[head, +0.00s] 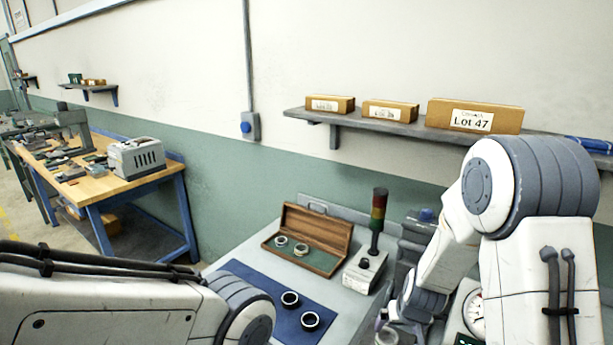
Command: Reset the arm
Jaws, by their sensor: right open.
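My right arm (440,262) comes in from the right and reaches down beside the bench. Its gripper (393,318) is small and partly hidden at the bottom, to the right of the blue mat (240,270); it is open. I cannot make out anything held between its fingers. My left arm (120,305) crosses the lower left; its gripper is out of the picture. Two dark-rimmed rings (290,299) (310,320) lie on the mat. Two more rings (281,241) (301,249) lie in the open wooden box (318,226) behind it.
A signal tower (378,215) stands on a grey control box (362,272), close to my right forearm. A wall shelf (370,127) holds cardboard boxes (474,116). A wooden workbench (97,184) with equipment stands at the far left. Floor shows between the benches.

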